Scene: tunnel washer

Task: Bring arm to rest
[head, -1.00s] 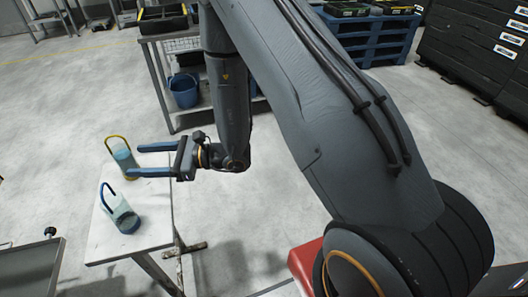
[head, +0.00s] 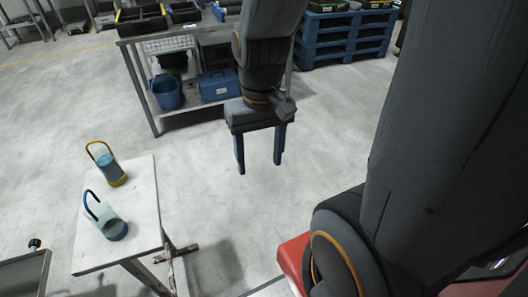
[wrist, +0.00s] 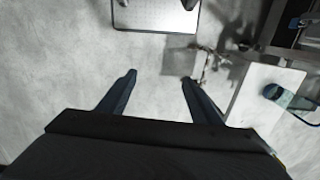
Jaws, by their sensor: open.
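My gripper (head: 259,168) hangs in the middle of the head view with its two blue fingers pointing down. The fingers are apart with only floor between them. In the wrist view my gripper (wrist: 158,78) is also open and empty. It is to the right of a small white table (head: 148,207) and touches nothing. On the table stand a clear container with a yellow handle (head: 113,172) and a clear container with a blue handle (head: 112,226). The blue-handled one also shows in the wrist view (wrist: 290,98).
A metal workbench (head: 140,81) with black trays stands behind my gripper. Its lower shelf holds a blue bucket (head: 165,93) and a blue case (head: 220,87). Blue pallets (head: 340,40) are at the back right. A dark cart (head: 22,274) is at the lower left. Open floor surrounds my gripper.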

